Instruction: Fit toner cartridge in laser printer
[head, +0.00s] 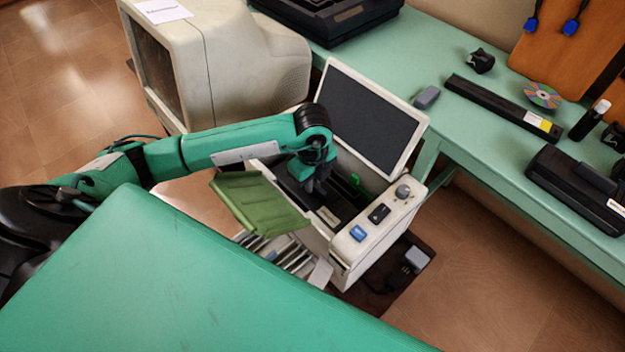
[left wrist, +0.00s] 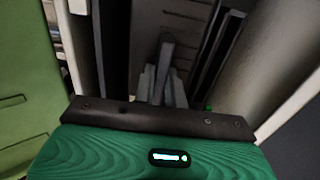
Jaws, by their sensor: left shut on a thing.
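The laser printer (head: 345,240) stands open between the benches, its lid (head: 370,115) raised and its green flap (head: 258,203) folded out on the left. My left gripper (head: 318,184) reaches down into the open bay from above. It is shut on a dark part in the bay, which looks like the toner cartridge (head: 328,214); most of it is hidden. In the left wrist view, my left gripper (left wrist: 163,75) points down into the dark bay between pale printer walls. A ridged dark surface (left wrist: 178,25) lies beyond the fingers. I cannot tell how it is seated. My right gripper is out of view.
A beige monitor (head: 245,70) stands behind my left arm. The green back bench (head: 455,110) holds a long black box (head: 500,104), a disc (head: 542,95) and a black device (head: 580,185). A green tabletop (head: 190,285) fills the near side and is clear.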

